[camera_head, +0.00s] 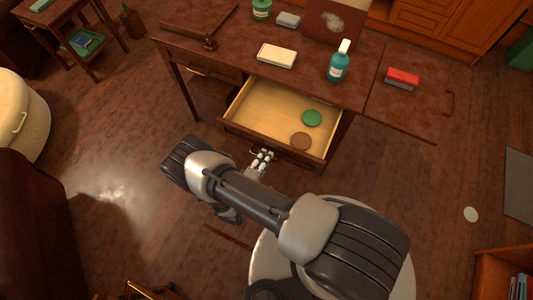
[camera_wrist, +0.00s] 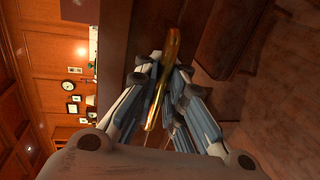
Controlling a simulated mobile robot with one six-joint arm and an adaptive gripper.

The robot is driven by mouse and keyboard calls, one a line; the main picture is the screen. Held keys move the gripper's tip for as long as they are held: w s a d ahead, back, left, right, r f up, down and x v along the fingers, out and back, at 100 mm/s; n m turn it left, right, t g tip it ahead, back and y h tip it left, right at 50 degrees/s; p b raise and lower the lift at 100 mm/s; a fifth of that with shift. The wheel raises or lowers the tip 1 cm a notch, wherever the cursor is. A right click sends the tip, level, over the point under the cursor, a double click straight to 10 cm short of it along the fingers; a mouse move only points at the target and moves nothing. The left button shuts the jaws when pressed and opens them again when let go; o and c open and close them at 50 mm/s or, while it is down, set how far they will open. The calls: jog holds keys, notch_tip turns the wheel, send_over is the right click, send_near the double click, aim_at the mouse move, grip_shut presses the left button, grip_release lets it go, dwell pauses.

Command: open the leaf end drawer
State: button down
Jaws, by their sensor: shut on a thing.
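The wooden table's drawer at the right, beside the side leaf (camera_head: 420,110), stands well out, and its pale inside (camera_head: 262,105) shows. A green disc (camera_head: 312,118) and a brown disc (camera_head: 301,141) lie in it. My gripper (camera_head: 262,160) is at the drawer's dark front (camera_head: 238,133). In the wrist view my gripper's fingers (camera_wrist: 165,95) are closed around a brass bar handle (camera_wrist: 168,70). The fingers partly hide the handle's lower part.
A second drawer, shut, with a brass handle (camera_head: 197,70), is at the left. On the tabletop are a teal bottle (camera_head: 339,62), a cream block (camera_head: 277,55) and a green jar (camera_head: 262,9). A red stapler-like object (camera_head: 402,78) lies on the leaf. Floor (camera_head: 110,160) is clear at left.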

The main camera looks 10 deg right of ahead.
jog(key=shift+r, duration=0.15)
jog(key=c, duration=2)
grip_release()
jog(key=shift+o, duration=0.2)
jog(key=v, duration=1.2)
